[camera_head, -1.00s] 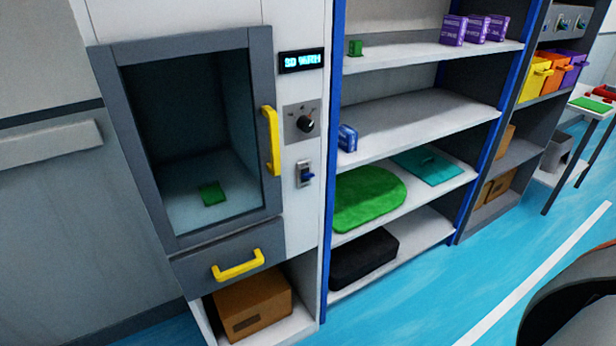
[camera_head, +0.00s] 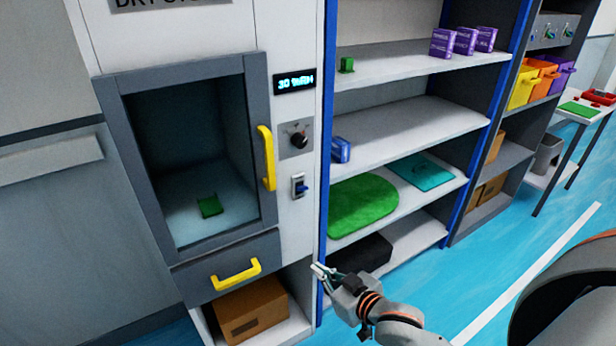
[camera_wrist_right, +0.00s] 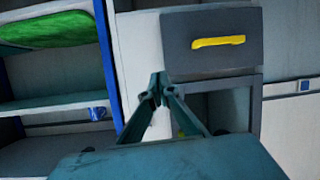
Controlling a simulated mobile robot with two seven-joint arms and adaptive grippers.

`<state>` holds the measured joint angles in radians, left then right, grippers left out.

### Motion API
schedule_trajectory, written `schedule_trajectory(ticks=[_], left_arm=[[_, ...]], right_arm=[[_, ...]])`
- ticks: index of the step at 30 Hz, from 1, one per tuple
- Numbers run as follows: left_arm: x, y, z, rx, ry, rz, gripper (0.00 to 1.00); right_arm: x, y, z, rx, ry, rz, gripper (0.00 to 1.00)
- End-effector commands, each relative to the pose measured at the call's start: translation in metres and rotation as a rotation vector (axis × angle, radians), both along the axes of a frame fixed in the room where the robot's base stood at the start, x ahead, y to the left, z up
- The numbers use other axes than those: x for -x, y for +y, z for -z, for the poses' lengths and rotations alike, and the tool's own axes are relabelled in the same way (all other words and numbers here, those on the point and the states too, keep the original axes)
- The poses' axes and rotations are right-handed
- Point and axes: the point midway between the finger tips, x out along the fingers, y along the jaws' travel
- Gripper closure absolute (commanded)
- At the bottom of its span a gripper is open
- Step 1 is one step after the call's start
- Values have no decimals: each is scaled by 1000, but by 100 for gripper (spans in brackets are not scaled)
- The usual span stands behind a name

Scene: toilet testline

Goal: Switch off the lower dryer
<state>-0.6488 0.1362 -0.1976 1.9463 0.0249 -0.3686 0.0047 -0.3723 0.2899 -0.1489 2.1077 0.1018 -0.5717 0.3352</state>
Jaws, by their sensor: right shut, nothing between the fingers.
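The dryer (camera_head: 262,215) is a white and grey cabinet at left in the head view. Its glass door is closed, with a yellow handle (camera_head: 266,158) and a green block (camera_head: 210,206) inside. On its right panel are a lit display (camera_head: 294,83), a black knob (camera_head: 298,141) and a blue-levered switch (camera_head: 299,186). My right gripper (camera_head: 320,272) is shut and empty, below the switch and apart from it, in front of the cabinet's lower right edge. My left gripper is out of view.
A shelf unit (camera_head: 410,130) with blue posts stands right of the dryer, holding a green mat (camera_head: 360,205) and purple boxes (camera_head: 465,41). A cardboard box (camera_head: 250,307) sits beneath the drawer. Blue floor (camera_head: 500,260) is open at right.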

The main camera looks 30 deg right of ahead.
Motion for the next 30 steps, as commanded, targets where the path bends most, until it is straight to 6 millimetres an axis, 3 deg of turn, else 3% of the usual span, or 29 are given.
schedule_trajectory(ticks=[1,3,6,10,15,25,30], left_arm=[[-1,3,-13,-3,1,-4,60],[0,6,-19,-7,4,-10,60],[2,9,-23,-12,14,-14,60],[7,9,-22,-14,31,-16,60],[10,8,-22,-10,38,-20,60],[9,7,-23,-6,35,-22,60],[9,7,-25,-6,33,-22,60]], right_arm=[[-19,-9,-45,-11,-45,13,100],[-38,-20,-87,-32,-86,33,100],[-56,-31,-138,-63,-137,55,100],[-69,-41,-181,-89,-181,74,100],[-75,-45,-202,-104,-201,83,100],[-75,-45,-201,-105,-202,85,100],[-88,-44,-200,-105,-202,85,100]])
